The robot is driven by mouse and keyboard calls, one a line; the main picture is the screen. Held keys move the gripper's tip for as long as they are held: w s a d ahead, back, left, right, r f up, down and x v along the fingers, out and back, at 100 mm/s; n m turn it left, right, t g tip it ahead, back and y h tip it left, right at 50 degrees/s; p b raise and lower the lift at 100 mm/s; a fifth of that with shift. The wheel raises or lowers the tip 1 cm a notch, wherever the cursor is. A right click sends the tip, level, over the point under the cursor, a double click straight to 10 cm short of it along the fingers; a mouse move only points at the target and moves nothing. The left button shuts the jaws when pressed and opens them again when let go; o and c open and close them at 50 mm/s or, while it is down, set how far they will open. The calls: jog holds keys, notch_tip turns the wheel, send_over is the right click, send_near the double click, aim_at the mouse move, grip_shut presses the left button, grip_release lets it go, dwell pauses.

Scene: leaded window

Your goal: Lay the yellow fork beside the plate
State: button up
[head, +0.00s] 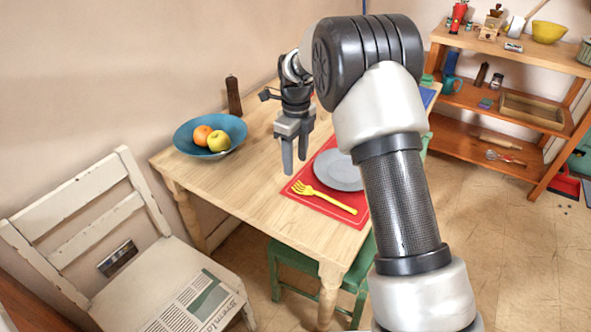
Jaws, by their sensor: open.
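A yellow fork (325,197) lies on a red placemat (345,216) on the wooden table. It is beside the grey plate (337,171), on the side nearer the table's front edge, with its tines to the left. The plate sits on the same mat, and its right part is hidden behind my arm. My gripper (295,165) is open and empty, pointing down above the table, a little left of the plate and above the fork's tine end in the picture.
A blue bowl (181,135) with an orange and a yellow apple stands on the table's left, with a dark pepper mill (233,96) behind. A white chair (150,268) holding a newspaper stands front left. A green stool (293,262) is beneath the table; shelves (465,95) stand right.

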jog(key=s+d+r+n+t, duration=0.1)
jog(key=s+d+r+n, duration=0.15)
jog(key=r, duration=0.45)
jog(key=s+d+r+n, duration=0.1)
jog(key=s+r+n, duration=0.2)
jog(key=r, duration=0.4)
jog(key=s+d+r+n+t, duration=0.2)
jog(key=s+d+r+n, duration=0.3)
jog(key=s+r+n, duration=0.45)
jog(key=s+d+f+n+t, duration=0.1)
jog(key=s+d+n, duration=0.1)
jog(key=s+n, duration=0.3)
jog(key=s+d+f+n+t, duration=0.1)
jog(key=s+n, duration=0.3)
jog(key=s, duration=0.9)
jog(key=shift+s+d+f+n+t+p, duration=0.3)
jog(key=shift+s+d+f+n, duration=0.1)
jog(key=shift+f, duration=0.2)
